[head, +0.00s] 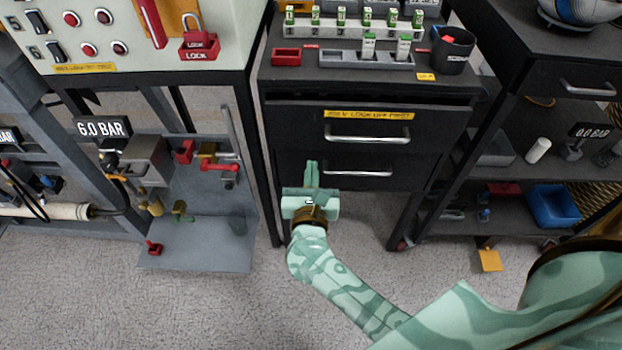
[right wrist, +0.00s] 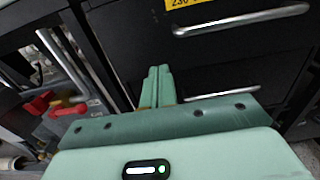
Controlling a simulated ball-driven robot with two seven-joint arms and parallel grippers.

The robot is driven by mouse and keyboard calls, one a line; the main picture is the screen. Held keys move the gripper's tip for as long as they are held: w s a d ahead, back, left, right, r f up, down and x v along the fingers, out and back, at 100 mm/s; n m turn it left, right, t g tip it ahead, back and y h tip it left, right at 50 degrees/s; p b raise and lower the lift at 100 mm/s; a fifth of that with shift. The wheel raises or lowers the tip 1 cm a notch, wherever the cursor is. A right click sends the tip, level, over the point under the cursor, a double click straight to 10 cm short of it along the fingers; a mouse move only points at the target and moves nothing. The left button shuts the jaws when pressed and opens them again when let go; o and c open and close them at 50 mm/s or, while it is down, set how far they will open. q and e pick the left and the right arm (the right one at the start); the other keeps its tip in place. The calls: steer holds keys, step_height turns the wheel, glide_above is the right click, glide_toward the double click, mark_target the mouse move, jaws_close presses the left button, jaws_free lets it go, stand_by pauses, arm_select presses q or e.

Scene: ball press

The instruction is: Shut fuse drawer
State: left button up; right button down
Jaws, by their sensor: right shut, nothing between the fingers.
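A black cabinet holds two drawers, one above the other. The upper drawer (head: 365,131) has a silver bar handle and a yellow label about locking off first. A dark gap shows above its front, and it looks to stand out a little. The lower drawer (head: 365,170) has a similar handle; I cannot tell which is the fuse drawer. My right gripper (head: 312,165) is shut and empty, in front of the lower drawer's left part. In the right wrist view its fingertips (right wrist: 158,72) point at the cabinet front; contact is unclear. My left gripper is out of view.
On the cabinet top are a rack of green-and-white fuses (head: 341,28), a grey tray (head: 367,60), a red bin (head: 287,57) and a black cup (head: 452,50). A bench with red valves (head: 219,165) stands left; shelves with a blue bin (head: 553,205) stand right.

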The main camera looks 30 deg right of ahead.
mark_target(314, 132)
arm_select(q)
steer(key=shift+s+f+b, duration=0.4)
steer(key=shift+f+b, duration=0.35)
arm_select(e)
steer(key=x, duration=0.8)
steer(key=shift+w+d, duration=0.1)
steer(key=shift+w, duration=0.2)
steer(key=b+x, duration=0.1)
steer(key=x, duration=0.3)
steer(key=shift+w+d, duration=0.1)
steer(key=shift+w, duration=0.05)
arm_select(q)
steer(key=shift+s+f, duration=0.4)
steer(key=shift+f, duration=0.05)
arm_select(e)
steer(key=shift+r, duration=0.3)
